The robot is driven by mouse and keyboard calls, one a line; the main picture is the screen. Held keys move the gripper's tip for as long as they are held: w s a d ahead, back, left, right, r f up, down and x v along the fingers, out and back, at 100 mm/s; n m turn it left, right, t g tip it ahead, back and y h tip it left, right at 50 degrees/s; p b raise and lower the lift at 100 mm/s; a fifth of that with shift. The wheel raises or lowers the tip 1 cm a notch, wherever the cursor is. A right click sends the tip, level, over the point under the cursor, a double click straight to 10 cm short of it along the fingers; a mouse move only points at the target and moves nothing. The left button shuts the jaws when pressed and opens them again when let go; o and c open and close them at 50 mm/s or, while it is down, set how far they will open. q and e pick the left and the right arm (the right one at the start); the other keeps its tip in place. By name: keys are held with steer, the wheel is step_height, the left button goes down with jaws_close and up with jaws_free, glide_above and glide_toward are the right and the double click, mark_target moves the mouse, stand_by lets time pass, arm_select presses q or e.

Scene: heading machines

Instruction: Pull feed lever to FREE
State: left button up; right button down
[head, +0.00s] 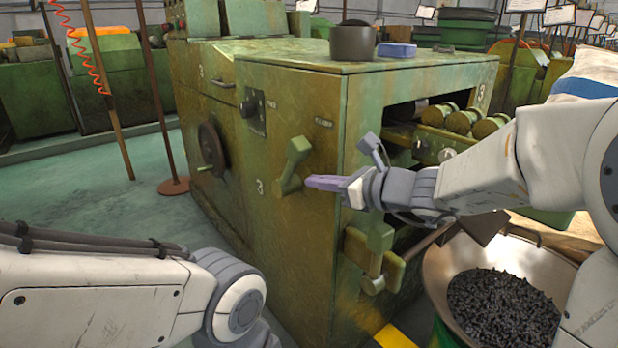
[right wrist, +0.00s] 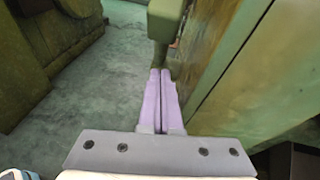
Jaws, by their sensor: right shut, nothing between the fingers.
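A green lever (head: 293,165) with a block-like handle stands on the front panel of the green machine (head: 300,230), its handle pointing up and slightly right. A second green lever (head: 378,250) sits lower on the right side face. No label naming the feed lever or FREE is readable. My right gripper (head: 318,183) is shut and empty, its purple fingers pointing left beside the front lever's lower part. In the right wrist view, the fingertips (right wrist: 160,74) lie just below the green handle (right wrist: 165,30); I cannot tell whether they touch. My left gripper is out of view.
A handwheel (head: 212,150) and a dark knob (head: 252,110) are on the machine's left part. A round bin of dark pieces (head: 503,308) stands below my right arm. A dark pot (head: 352,42) and a blue box (head: 397,50) sit on top.

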mark_target(302, 162)
steer(key=shift+w+a+r, duration=0.75)
steer(key=shift+a+r, duration=0.1)
steer(key=shift+a, duration=0.05)
steer(key=p, duration=0.1)
steer(key=r+p, duration=0.1)
steer(key=p, duration=0.1)
steer(key=g+p, duration=0.1)
steer(key=p, duration=0.1)
steer(key=shift+w+a+r+h, duration=0.25)
steer(key=shift+w+r+h, duration=0.05)
steer(key=shift+w+r, duration=0.1)
steer(key=shift+p, duration=0.5)
steer(key=shift+f, duration=0.3)
